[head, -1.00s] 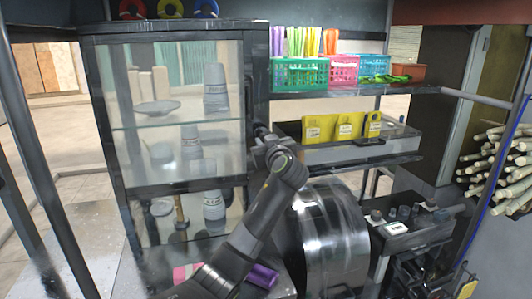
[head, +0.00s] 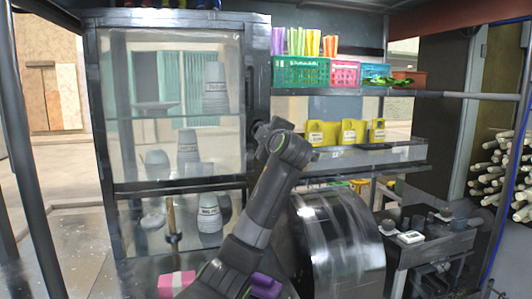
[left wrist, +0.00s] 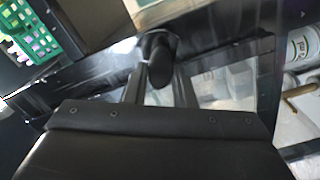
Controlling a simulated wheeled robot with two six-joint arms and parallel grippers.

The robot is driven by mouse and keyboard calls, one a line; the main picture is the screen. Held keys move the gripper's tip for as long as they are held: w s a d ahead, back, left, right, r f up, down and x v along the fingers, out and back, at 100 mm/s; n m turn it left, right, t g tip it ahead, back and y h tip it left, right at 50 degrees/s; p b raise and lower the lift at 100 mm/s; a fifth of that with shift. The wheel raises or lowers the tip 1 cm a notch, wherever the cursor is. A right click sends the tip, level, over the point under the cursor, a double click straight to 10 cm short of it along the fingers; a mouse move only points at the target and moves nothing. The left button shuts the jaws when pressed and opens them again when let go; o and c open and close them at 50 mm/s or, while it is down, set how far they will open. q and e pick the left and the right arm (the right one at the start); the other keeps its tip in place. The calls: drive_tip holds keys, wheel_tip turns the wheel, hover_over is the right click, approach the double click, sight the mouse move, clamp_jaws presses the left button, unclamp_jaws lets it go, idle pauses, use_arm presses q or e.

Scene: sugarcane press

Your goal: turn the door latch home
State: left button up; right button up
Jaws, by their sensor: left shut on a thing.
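The glass-fronted cabinet door (head: 180,187) has a black frame and fills the left half of the head view. It looks closed. My left gripper (head: 262,130) is at the right edge of this frame, where the arm reaches up from below. In the left wrist view, its two fingers (left wrist: 160,88) are shut on a dark, rounded door latch (left wrist: 158,48) that stands out from the black frame. The latch's exact angle is hard to tell, and in the head view the gripper mostly hides it. My right gripper is not in view.
Right of the cabinet, a shelf holds a green basket (head: 300,72) of coloured straws and other baskets. Below are yellow tags (head: 352,131) on a tray. A shiny metal drum (head: 340,245) stands close beside my left arm. Stacked cups (head: 209,215) stand behind the glass.

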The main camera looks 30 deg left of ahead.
use_arm(q)
drive_tip(key=shift+f+n+b, duration=0.2)
drive_tip(key=shift+n+b, duration=2.55)
drive_tip(key=shift+n, duration=0.05)
drive_tip(key=o, duration=1)
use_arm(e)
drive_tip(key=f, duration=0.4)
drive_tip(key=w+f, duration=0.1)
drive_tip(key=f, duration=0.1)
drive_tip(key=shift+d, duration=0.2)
use_arm(q)
drive_tip(key=b+v, duration=0.3)
drive_tip(key=v, duration=1.4)
drive_tip(key=shift+s+d+b, duration=0.15)
drive_tip(key=shift+d+b, duration=0.1)
drive_tip(key=shift+b, duration=0.1)
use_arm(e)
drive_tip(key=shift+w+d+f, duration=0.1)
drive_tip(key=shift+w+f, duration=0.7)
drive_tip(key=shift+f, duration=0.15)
